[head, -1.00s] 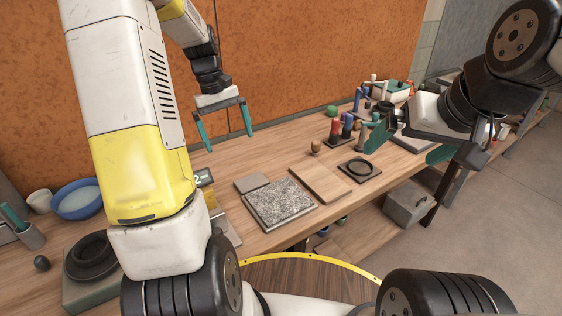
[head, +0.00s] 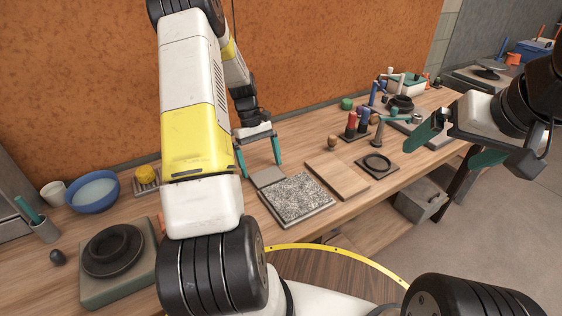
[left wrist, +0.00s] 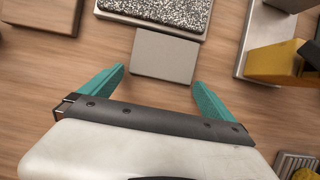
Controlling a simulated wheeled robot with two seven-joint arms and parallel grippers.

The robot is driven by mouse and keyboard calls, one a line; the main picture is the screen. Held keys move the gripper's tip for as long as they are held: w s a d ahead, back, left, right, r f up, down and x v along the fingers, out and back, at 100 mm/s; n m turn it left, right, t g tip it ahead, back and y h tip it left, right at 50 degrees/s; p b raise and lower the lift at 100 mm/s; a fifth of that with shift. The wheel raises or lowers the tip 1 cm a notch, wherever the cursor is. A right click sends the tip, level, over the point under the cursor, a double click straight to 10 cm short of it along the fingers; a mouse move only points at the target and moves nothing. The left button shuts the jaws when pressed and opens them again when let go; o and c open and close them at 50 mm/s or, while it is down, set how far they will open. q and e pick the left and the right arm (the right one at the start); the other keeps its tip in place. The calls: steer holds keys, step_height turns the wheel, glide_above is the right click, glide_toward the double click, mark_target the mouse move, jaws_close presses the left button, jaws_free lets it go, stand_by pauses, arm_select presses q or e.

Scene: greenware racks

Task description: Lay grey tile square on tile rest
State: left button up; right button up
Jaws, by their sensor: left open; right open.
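A small flat grey tile (head: 267,178) lies on the bench against the back-left edge of a speckled slab (head: 296,200) with a pale border. In the left wrist view the grey tile (left wrist: 165,55) is just beyond my fingertips, roughly centred between them, its near edge slightly turned. My left gripper (head: 260,166) is open and empty, its teal fingers pointing down at the tile; they also show in the left wrist view (left wrist: 159,78). I cannot tell which piece is the tile rest.
A plain wooden board (head: 338,174) lies right of the speckled slab, then a dark plate with a ring (head: 376,164). Red and blue bottles (head: 357,124) stand behind. A yellow block (head: 147,176), a blue bowl (head: 93,191) and a dark round wheel (head: 112,250) are at left.

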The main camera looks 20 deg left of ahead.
arm_select(q)
steer(key=shift+f, duration=0.2)
steer(key=c, duration=1.3)
